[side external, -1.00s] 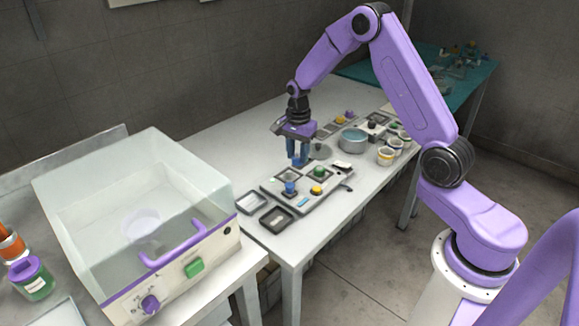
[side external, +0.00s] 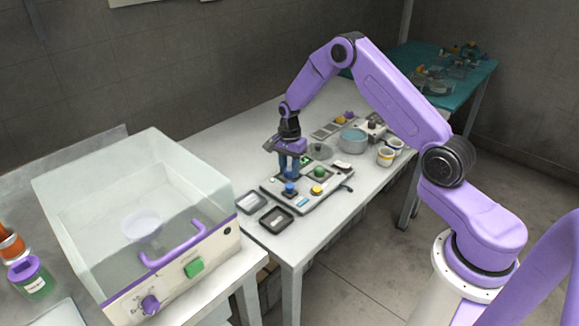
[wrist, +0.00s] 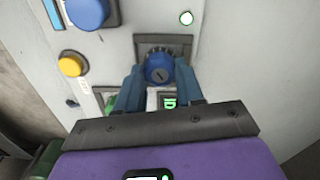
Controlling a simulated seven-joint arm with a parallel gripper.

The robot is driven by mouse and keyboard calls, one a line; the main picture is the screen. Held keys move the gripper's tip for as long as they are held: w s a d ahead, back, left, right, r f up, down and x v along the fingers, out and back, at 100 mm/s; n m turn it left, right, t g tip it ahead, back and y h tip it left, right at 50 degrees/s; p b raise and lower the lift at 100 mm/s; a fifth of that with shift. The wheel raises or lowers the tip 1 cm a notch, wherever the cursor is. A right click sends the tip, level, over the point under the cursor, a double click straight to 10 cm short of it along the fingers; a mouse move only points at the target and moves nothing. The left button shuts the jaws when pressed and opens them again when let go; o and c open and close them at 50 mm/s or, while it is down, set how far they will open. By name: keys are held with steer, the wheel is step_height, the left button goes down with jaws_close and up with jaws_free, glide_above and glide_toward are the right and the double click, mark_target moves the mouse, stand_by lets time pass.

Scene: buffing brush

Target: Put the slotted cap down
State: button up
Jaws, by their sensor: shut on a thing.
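The slotted cap (wrist: 158,70) is a round blue piece with a slot in its top, seen between my fingertips in the wrist view. My gripper (wrist: 160,80) is shut on it, a blue finger on each side. The cap is over the dark-framed square recess (wrist: 180,42) of the panel (side external: 306,202); whether it touches the floor there I cannot tell. In the side view my gripper (side external: 289,174) is low at the panel's back left corner, and its fingers hide the cap and most of the recess.
Close by on the panel are a blue knob (side external: 291,188), a yellow button (side external: 316,190) and a green knob (side external: 320,172). A clear-lidded machine (side external: 140,225) stands at left.

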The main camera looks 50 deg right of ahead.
steer(key=shift+f, duration=0.2)
steer(key=o, duration=1)
